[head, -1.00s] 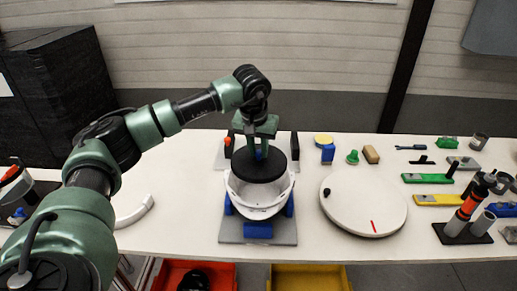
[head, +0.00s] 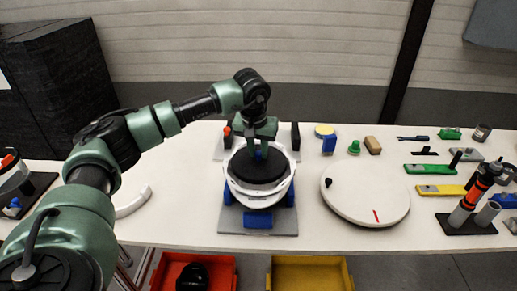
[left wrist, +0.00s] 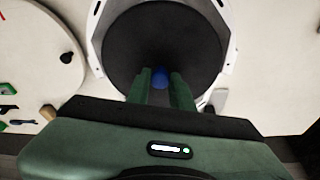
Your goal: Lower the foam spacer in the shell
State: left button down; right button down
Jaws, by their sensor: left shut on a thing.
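The foam spacer is a black disc (head: 256,176) with a small blue knob (left wrist: 160,77) on top. It lies within the opening of the white helmet shell (head: 258,200), with the shell's rim showing around it. My left gripper (head: 261,151) is above the spacer, its green fingers pointing down and shut on the blue knob. In the left wrist view the disc (left wrist: 165,35) fills the shell's opening, with white shell edges at both sides. The spacer's underside is hidden, so I cannot tell whether it touches bottom. My right gripper is not in view.
The shell rests on blue supports on a grey plate (head: 229,222). Black and red-topped posts stand behind it. A white turntable (head: 365,195) is to the right, with several tools beyond. Red (head: 222,275) and yellow bins sit below the table's front edge.

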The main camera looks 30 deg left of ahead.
aim_at(258, 162)
pick_arm(q)
jog(key=shift+f+b, duration=1.3)
jog(key=shift+f, duration=0.95)
jog(key=shift+s+f, duration=0.2)
jog(key=shift+f, duration=0.05)
jog(key=shift+s+d+f, duration=0.1)
jog(key=shift+f, duration=0.05)
jog(key=c, duration=1.2)
grip_release()
jog(key=shift+o, duration=0.2)
jog(key=shift+w, duration=0.3)
jog(key=shift+r, duration=0.2)
